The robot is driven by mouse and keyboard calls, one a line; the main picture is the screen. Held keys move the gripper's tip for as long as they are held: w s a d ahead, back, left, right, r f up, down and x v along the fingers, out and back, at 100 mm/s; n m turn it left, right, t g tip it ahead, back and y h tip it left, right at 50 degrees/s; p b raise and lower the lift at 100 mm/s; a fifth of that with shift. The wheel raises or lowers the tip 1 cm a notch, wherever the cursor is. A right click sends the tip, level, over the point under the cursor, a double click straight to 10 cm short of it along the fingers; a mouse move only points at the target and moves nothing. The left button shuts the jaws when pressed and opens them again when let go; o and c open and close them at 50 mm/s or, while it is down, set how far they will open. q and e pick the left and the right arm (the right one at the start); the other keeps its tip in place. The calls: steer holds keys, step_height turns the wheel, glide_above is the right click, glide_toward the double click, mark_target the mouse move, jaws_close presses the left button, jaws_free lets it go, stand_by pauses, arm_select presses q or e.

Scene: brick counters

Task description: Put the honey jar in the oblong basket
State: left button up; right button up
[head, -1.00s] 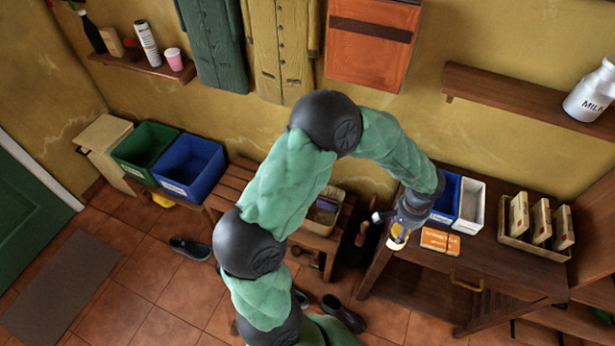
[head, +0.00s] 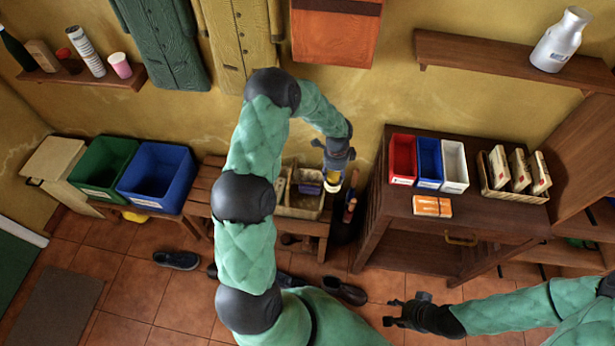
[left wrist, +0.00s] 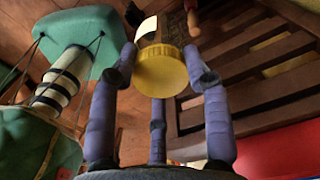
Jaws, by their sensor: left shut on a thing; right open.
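The honey jar, with a yellow lid (left wrist: 162,72) and a pale label (left wrist: 147,28), is between the fingers of my left gripper (left wrist: 160,88). In the head view my left gripper (head: 334,172) is shut on the jar (head: 333,184) and holds it near the right end of a woven basket (head: 300,212) on the slatted bench. That basket holds several items, partly hidden by my arm. A second, longer woven basket (head: 515,196) on the right counter holds 3 upright boxes. My right gripper (head: 392,314) is open and empty above the floor at the lower middle.
Red (head: 402,160), blue (head: 428,163) and white (head: 453,167) bins stand on the right counter (head: 460,213), with an orange packet (head: 432,206) in front. Green (head: 103,168) and blue (head: 156,178) crates stand at the left. A milk can (head: 560,42) is on the shelf.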

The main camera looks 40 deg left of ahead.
arm_select(q)
steer(key=s+a+f+m, duration=0.1)
steer(key=a+f+m, duration=0.9)
steer(key=a, duration=0.1)
step_height(320, 180, down, 16)
steer(key=b, duration=0.9)
steer(key=shift+s+d+f, duration=0.15)
steer(key=shift+s, duration=0.05)
steer(key=shift+b, duration=0.3)
steer(key=o, duration=1.5)
steer(key=shift+c, duration=0.2)
step_height(320, 180, up, 12)
